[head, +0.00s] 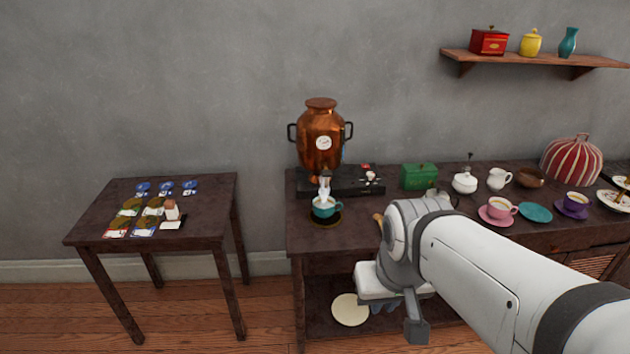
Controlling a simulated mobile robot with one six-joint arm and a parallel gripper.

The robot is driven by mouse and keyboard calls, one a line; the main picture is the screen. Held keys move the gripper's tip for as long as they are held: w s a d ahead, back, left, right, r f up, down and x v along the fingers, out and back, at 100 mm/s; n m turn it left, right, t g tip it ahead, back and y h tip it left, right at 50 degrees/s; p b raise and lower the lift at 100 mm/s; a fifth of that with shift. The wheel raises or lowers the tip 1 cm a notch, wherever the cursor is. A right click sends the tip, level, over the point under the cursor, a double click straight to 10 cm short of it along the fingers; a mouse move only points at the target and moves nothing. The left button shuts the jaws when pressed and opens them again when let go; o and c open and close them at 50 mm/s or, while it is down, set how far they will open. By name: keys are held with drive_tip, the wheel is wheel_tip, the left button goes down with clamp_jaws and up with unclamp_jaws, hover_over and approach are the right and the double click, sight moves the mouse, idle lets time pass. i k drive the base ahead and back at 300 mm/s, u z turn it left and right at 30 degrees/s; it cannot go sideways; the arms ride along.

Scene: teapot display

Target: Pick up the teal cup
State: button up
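The teal cup (324,209) stands upright beneath the spout of a copper samovar (320,143), at the left end of the long table. White steam or liquid shows above it, and a dark round saucer or mat lies under it. My gripper (414,322) hangs in front of the table, lower and to the right of the cup, clearly apart from it. One grey finger points down; the rest is hidden by my arm, so I cannot tell how wide it is open. I see nothing held in it.
A green box (418,176), white sugar bowl (464,182), pink cup (501,207), teal saucer (536,212) and purple cup (575,202) stand to the right. A small side table (205,200) holds cards and tokens. A pale plate (350,309) lies on the lower shelf.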

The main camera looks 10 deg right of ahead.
sight(325, 210)
drive_tip(key=u, duration=0.05)
drive_tip(key=i, duration=1)
drive_tip(key=z, duration=0.05)
